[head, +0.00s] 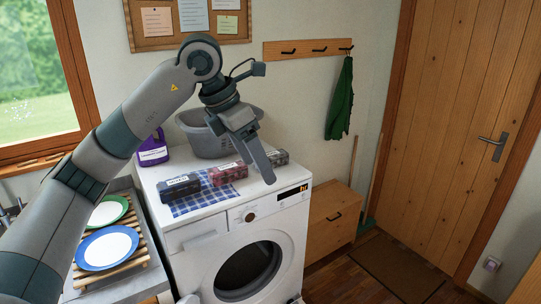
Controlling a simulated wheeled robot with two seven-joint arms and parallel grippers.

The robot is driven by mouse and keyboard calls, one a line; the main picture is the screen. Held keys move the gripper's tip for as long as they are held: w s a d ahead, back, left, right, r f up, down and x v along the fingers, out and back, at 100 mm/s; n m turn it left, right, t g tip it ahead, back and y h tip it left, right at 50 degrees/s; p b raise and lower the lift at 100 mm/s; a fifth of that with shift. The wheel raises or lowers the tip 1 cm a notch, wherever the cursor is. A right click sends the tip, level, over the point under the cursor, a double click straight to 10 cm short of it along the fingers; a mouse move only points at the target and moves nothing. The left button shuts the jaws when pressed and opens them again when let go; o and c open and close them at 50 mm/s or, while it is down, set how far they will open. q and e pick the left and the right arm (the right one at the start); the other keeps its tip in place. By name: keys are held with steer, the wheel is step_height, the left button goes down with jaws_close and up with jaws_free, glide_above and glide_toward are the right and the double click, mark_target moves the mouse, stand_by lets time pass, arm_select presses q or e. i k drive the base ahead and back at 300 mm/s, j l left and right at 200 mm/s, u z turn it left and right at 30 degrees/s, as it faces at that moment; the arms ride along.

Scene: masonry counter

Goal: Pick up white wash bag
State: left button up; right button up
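My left gripper (262,165) hangs over the washing machine top, pointing down in front of the red and right-hand dark packs. One long grey finger shows clearly; the gap between the fingers is not clear. Three small labelled packs lie in a row below it: a dark one (180,190) at left, a red one (228,174) in the middle, and a dark grey one (279,157) at right, partly behind the finger. Their labels are too small to read. None of them looks white, so I cannot tell which is the white wash bag. My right gripper is not in view.
The packs are on or beside a blue checked cloth (190,206) on the white washing machine (205,236). A grey tub (205,142) and purple bottle (152,152) stand behind. Plates (107,247) sit on a wooden rack at left. A low wooden cabinet (332,218) stands right.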

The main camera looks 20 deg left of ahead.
mark_target(278, 158)
steer(key=i+j, duration=0.25)
steer(key=i, duration=0.2)
steer(key=i+j, duration=0.3)
steer(key=i, duration=0.2)
steer(key=i+j, duration=0.25)
steer(key=i, duration=0.2)
